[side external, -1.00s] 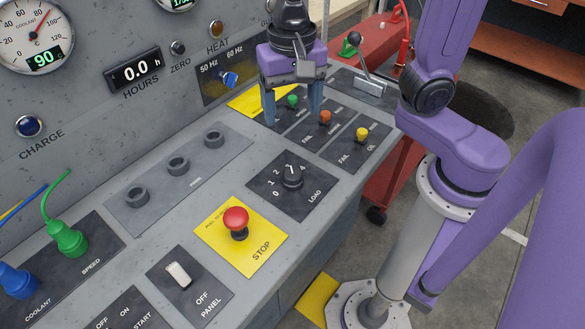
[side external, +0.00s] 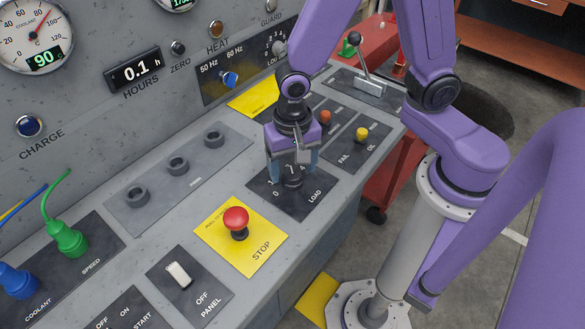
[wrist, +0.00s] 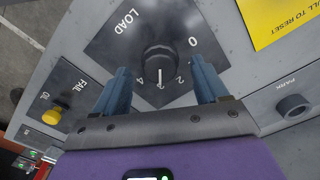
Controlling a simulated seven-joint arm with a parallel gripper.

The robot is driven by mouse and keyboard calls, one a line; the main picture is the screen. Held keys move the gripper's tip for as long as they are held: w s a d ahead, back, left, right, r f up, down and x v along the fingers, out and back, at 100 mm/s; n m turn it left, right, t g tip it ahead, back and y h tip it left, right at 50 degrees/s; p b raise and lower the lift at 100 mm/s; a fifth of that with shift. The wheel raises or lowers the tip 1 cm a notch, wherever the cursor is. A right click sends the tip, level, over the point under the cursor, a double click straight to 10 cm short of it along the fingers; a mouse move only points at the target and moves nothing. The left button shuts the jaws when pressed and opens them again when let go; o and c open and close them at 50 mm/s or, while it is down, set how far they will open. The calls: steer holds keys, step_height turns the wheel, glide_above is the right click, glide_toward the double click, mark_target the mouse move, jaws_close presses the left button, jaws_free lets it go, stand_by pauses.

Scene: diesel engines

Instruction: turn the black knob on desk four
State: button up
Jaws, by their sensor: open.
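The black knob (side external: 291,178) sits on a dark square plate marked LOAD with numbers from 0 to 4, on the sloping grey desk. In the wrist view the black knob (wrist: 161,62) shows between my fingers, its white pointer line between the 2 and the 4. My gripper (side external: 291,172) is over the LOAD plate, with blue fingers pointing down on either side of the knob. In the wrist view my gripper (wrist: 160,82) is open, with a gap between each finger and the knob. Whether the fingers reach the plate cannot be told.
A red STOP button (side external: 236,220) on a yellow plate stands in front of the knob.

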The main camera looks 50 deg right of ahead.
steer(key=shift+f, duration=0.8)
steer(key=c, duration=1.1)
steer(key=shift+o, duration=0.2)
